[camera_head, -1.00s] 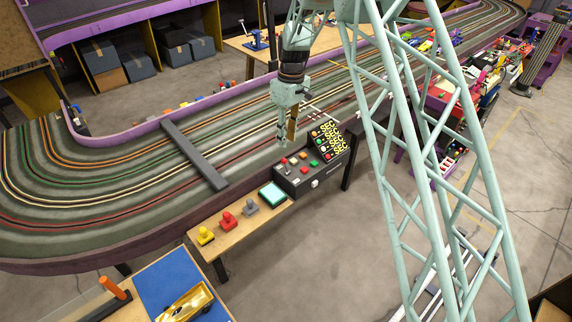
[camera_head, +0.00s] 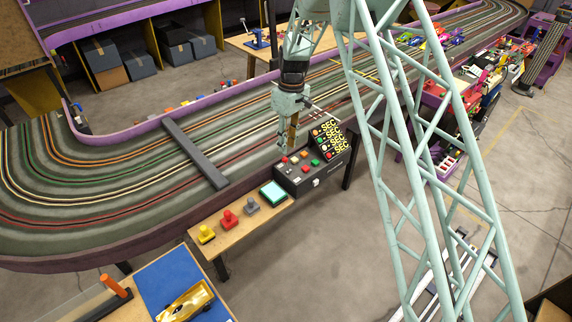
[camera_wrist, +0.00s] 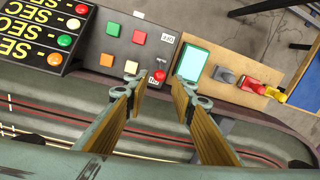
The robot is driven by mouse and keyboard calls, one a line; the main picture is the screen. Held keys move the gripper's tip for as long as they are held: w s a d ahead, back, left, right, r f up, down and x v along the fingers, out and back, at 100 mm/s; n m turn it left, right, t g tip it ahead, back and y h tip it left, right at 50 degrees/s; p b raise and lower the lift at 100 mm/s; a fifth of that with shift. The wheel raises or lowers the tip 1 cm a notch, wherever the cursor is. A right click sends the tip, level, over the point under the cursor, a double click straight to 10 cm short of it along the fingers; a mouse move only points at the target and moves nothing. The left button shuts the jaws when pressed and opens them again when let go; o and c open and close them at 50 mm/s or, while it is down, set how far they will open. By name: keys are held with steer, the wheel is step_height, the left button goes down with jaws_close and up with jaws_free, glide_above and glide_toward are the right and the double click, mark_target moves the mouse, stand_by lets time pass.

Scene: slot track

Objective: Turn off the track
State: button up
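The slot track (camera_head: 110,200) is a grey-green multi-lane track with coloured stripes and purple walls; it also fills the lower wrist view (camera_wrist: 60,120). A black control box (camera_head: 310,172) stands beside it, with coloured buttons and a yellow-lettered panel. In the wrist view the box (camera_wrist: 112,60) shows red, orange, white and green buttons. A small red-topped switch (camera_wrist: 159,75) sits at its edge near small labels. My gripper (camera_wrist: 160,82) is open and empty, its fingertips on either side of the switch in the picture. The gripper (camera_head: 287,145) hangs over the box's left end; contact cannot be told.
A teal-topped pad (camera_head: 272,193) and grey, red (camera_head: 229,220) and yellow (camera_head: 206,234) plunger-like pieces stand on a wooden shelf left of the box. A dark bar (camera_head: 196,153) crosses the track. A gold car (camera_head: 186,302) lies at the front.

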mark_target(286, 158)
steer(key=shift+s+a+f, duration=0.15)
steer(key=shift+s+f, duration=0.05)
steer(key=shift+f, duration=2.4)
steer(key=shift+s+a+f, duration=0.1)
steer(key=shift+s+f, duration=0.05)
steer(key=shift+f, duration=2.4)
steer(key=shift+c, duration=0.9)
jaws_close()
